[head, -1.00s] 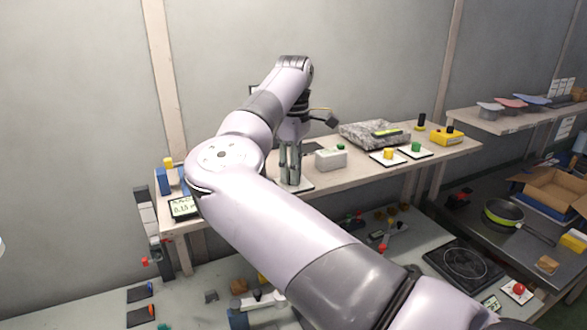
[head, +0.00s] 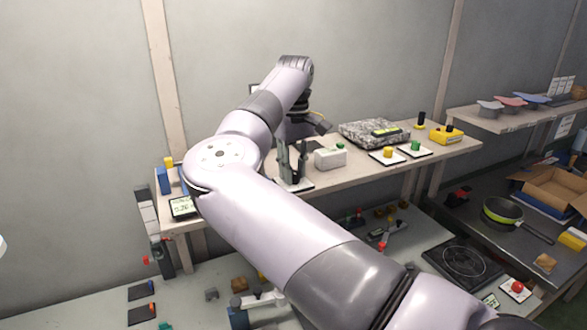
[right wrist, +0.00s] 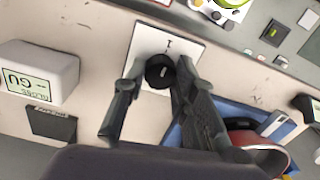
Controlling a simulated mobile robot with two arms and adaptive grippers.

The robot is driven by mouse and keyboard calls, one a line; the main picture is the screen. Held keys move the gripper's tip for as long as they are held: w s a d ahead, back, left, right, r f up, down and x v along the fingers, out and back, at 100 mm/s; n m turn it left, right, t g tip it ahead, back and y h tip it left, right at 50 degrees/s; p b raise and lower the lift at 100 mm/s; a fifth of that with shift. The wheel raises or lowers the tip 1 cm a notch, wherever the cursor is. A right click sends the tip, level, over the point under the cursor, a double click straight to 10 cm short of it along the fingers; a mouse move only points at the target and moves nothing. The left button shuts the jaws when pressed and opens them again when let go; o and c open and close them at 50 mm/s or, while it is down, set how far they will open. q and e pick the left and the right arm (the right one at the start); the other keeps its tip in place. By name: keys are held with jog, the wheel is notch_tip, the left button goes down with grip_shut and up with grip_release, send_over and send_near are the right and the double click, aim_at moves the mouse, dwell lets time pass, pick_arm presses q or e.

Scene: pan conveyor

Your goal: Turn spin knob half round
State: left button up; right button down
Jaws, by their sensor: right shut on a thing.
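The spin knob (right wrist: 159,72) is a round black knob with a small pale mark on top. It sits on a white plate (right wrist: 184,44) with a dark label stroke, on the shelf. My right gripper (right wrist: 160,80) has one finger on each side of the knob and is shut on it. In the head view my right gripper (head: 292,170) points down onto the white plate (head: 303,187), and its fingers hide the knob there. My left gripper is not in view.
A white box (head: 330,157) stands just right of the gripper. Plates with a yellow knob (head: 387,152) and a green knob (head: 415,145) are farther right. A small display (head: 183,207) stands at the shelf's left end.

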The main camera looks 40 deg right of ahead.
aim_at(294, 172)
dwell(0.3)
jog(key=c, duration=1.3)
grip_release()
notch_tip(294, 172, up, 12)
